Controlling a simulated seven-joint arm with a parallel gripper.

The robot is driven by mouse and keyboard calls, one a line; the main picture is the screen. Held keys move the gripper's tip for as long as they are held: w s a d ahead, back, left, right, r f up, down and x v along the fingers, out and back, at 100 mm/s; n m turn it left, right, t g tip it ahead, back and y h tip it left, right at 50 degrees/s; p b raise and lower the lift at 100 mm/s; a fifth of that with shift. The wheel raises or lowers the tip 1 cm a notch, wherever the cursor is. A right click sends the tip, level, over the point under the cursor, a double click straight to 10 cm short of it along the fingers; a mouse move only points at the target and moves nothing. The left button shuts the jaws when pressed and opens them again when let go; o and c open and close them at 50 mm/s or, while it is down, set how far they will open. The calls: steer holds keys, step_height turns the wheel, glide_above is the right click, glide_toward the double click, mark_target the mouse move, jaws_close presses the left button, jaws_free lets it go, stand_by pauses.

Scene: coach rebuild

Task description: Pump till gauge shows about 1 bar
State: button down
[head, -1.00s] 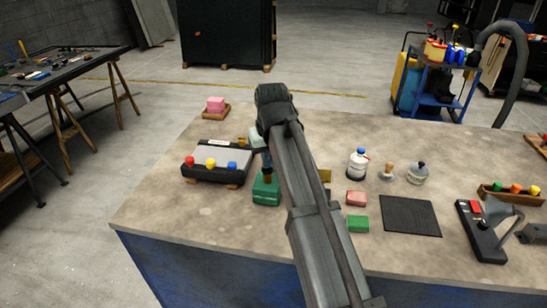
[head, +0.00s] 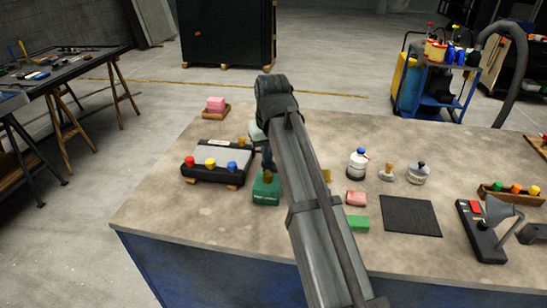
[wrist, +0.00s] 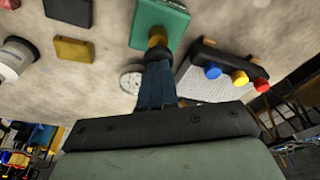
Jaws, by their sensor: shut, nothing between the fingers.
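A green box (head: 266,190) with a short brass plunger (head: 268,177) on top stands at the left of the workbench. They also show in the wrist view, the green box (wrist: 172,18) at the top and the plunger (wrist: 157,36) at its edge. My gripper (wrist: 157,60) is shut and empty, its fingertips just over the plunger. I cannot tell whether they touch it. In the head view my arm hides part of this area. A round white dial (wrist: 131,81) shows partly beside my fingers in the wrist view; its reading is too small to make out.
A black-and-grey unit with coloured knobs (head: 216,162) stands close to the left of the green box. Pink (head: 356,198) and green (head: 358,223) blocks, a white bottle (head: 357,165) and a dark mat (head: 410,216) lie to the right.

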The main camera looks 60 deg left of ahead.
steer(key=shift+r, duration=0.95)
steer(key=shift+r, duration=0.15)
stand_by(0.4)
step_height(320, 180, up, 7)
stand_by(0.8)
stand_by(0.8)
steer(key=shift+f, duration=3.6)
steer(key=shift+f, duration=0.2)
